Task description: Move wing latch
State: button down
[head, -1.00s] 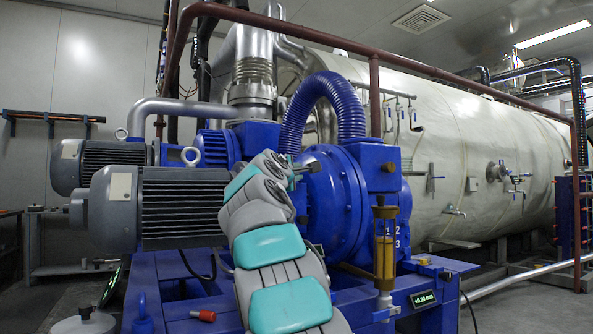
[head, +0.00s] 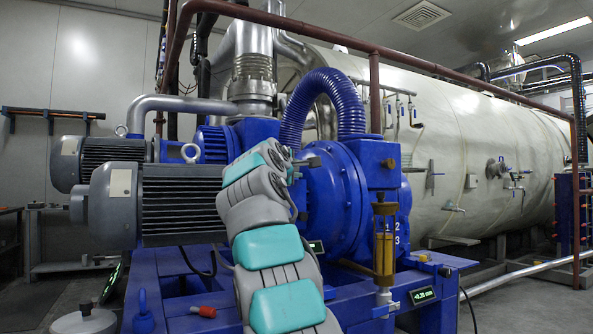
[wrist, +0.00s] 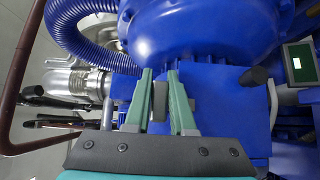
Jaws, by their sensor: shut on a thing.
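My gripper (wrist: 160,76) shows in the wrist view as two green fingers closed around a small dark grey piece (wrist: 159,101), which looks like the wing latch. The piece sits between the fingers, in front of a flat blue face (wrist: 222,88) of the machine. In the head view my gripper (head: 303,163) is at the left side of the round blue housing (head: 332,205), below the ribbed blue hose. There my arm hides much of it, and I cannot make out the latch's shape or tilt.
The ribbed blue hose (head: 350,105) arches above the gripper. A grey motor (head: 182,207) stands close on the left. A brown upright pipe (head: 375,95) and an amber cylinder (head: 384,255) stand on the right. A small display (head: 422,295) is on the blue frame.

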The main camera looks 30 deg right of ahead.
jog(key=shift+d+f, duration=0.1)
jog(key=c, duration=0.8)
grip_release()
jog(key=shift+o, duration=0.2)
jog(key=shift+s, duration=0.1)
jog(key=b+v, duration=0.2)
jog(key=v, duration=0.5)
jog(key=shift+s+a, duration=0.2)
jog(key=shift+a, duration=0.05)
